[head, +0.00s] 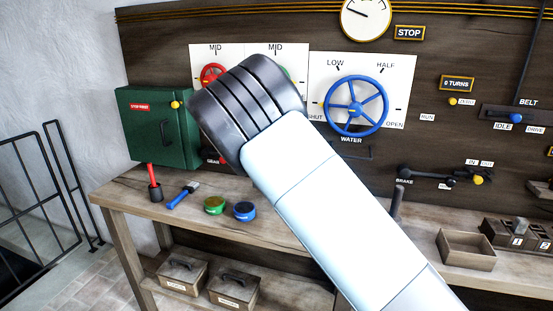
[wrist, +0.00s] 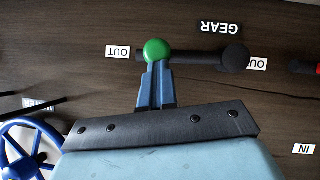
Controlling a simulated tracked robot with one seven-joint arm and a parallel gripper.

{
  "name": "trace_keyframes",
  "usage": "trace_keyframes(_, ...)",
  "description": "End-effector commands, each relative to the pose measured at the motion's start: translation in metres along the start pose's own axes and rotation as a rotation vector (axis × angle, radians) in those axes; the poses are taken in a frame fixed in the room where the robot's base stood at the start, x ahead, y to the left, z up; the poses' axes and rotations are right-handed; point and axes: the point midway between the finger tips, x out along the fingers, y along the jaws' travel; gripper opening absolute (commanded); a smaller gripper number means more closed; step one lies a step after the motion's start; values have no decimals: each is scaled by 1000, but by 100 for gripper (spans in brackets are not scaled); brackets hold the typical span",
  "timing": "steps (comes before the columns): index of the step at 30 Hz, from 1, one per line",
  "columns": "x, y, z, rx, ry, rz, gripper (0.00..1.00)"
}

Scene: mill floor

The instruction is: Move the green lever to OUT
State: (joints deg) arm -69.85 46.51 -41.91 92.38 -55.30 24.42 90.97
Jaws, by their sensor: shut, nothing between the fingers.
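In the wrist view, which is turned upside down, the green lever's ball knob (wrist: 157,50) sits at the end of a dark bar. The bar runs right to a round black hub (wrist: 235,58) under the GEAR label (wrist: 221,28). An OUT label (wrist: 118,52) is just left of the knob. My gripper (wrist: 155,68) is shut and empty, its blue fingertips right at the knob and overlapping its lower edge; I cannot tell whether they touch. In the head view my arm hides the lever and gripper.
Another label (wrist: 258,65) is partly hidden by the hub, and an IN label (wrist: 303,149) is at lower right. A red part shows at the right edge. A blue handwheel (wrist: 22,150) is at lower left. The workbench (head: 290,228) holds tins, a brush and trays.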

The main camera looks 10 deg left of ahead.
Motion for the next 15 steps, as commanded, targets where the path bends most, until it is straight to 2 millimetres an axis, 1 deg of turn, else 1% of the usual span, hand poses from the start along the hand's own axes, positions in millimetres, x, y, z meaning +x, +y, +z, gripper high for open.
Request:
trace_keyframes(1,4,5,-3,2,5,10,0)
trace_keyframes(6,1,0,1,-2,5,5,0)
trace_keyframes(15,-1,-4,6,-7,2,2,0)
